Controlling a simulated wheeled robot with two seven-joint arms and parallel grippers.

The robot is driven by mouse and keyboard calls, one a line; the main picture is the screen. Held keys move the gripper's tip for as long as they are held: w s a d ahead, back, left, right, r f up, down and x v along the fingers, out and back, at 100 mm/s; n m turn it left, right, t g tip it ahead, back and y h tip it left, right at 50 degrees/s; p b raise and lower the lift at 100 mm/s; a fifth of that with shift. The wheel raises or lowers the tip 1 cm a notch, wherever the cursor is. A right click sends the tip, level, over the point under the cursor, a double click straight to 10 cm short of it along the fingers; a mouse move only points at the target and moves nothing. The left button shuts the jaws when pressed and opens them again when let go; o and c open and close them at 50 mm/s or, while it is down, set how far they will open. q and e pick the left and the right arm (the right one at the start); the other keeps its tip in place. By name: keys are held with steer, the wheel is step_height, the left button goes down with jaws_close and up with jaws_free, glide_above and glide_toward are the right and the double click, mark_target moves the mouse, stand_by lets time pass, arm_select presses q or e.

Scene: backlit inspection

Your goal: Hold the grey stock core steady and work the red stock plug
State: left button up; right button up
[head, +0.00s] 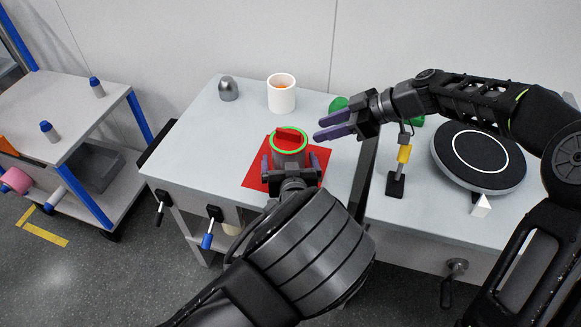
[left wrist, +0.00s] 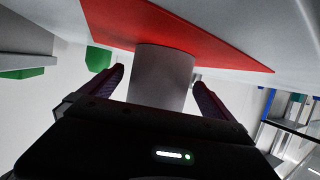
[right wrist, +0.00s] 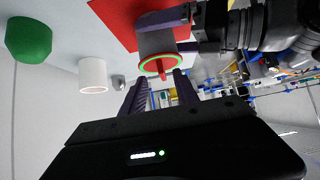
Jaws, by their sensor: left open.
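The grey stock core (head: 291,158) stands upright on a red mat (head: 253,178), with a bright green ring around its top. The red stock plug (head: 288,134) sits in the core's top, its flat red handle standing up. My left gripper (head: 289,160) is open, one finger on each side of the core. The left wrist view shows the core (left wrist: 162,75) between those fingers, with slight gaps. My right gripper (head: 319,127) is open and empty, right of the plug and apart from it. In the right wrist view the plug (right wrist: 160,78) points toward the space between its fingers.
A white cup (head: 281,98) with orange inside and a grey domed piece (head: 228,89) stand behind the mat. A green object (head: 338,104) is partly hidden behind my right gripper. A yellow-and-black post (head: 403,155) and a black turntable (head: 472,152) stand at the right.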

arm_select(q)
steer(key=shift+x, duration=1.2)
steer(key=c, duration=1.5)
steer(key=shift+s+f, duration=0.1)
